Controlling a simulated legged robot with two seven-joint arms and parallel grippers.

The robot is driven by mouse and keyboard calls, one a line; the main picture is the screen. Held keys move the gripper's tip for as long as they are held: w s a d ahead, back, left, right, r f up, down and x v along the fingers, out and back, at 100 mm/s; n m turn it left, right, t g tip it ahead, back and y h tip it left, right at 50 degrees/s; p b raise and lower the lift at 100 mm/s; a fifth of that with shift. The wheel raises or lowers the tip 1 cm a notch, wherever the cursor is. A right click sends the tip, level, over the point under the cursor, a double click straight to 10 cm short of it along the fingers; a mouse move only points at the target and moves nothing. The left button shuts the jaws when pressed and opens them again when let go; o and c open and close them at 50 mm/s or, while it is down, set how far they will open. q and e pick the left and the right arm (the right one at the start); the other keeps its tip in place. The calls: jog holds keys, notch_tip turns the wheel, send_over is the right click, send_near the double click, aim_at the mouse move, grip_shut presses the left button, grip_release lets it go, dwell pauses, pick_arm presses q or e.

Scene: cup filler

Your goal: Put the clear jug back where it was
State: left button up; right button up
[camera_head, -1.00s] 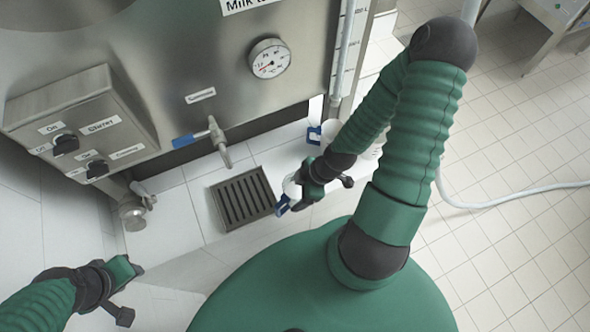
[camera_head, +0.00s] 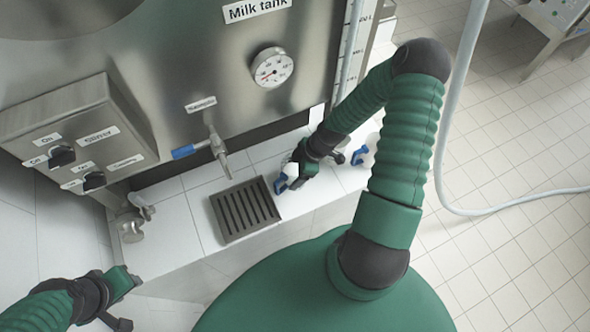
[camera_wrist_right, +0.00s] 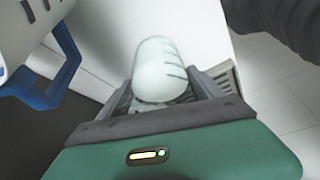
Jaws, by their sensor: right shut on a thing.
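In the head view my right gripper (camera_head: 293,172) is low over the white ledge, just right of the drain grate. It is shut on the clear jug, which the hand largely hides; a blue part (camera_head: 282,184) shows at the fingertips. In the right wrist view the clear jug (camera_wrist_right: 163,70), milky and rounded with dark marks, sits between the fingers. I cannot tell whether it touches the ledge. My left gripper (camera_head: 135,277) is at the lower left, away from the jugs; its jaw gap is unclear.
Another jug with a blue handle (camera_head: 360,155) stands to the right; a blue-handled jug (camera_wrist_right: 62,60) is close at left in the wrist view. The dark drain grate (camera_head: 245,208) lies below the sample tap (camera_head: 217,150) on the milk tank (camera_head: 215,60).

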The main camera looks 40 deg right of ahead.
jog(key=o, duration=2)
jog(key=shift+s, duration=0.15)
jog(key=shift+r, duration=0.1)
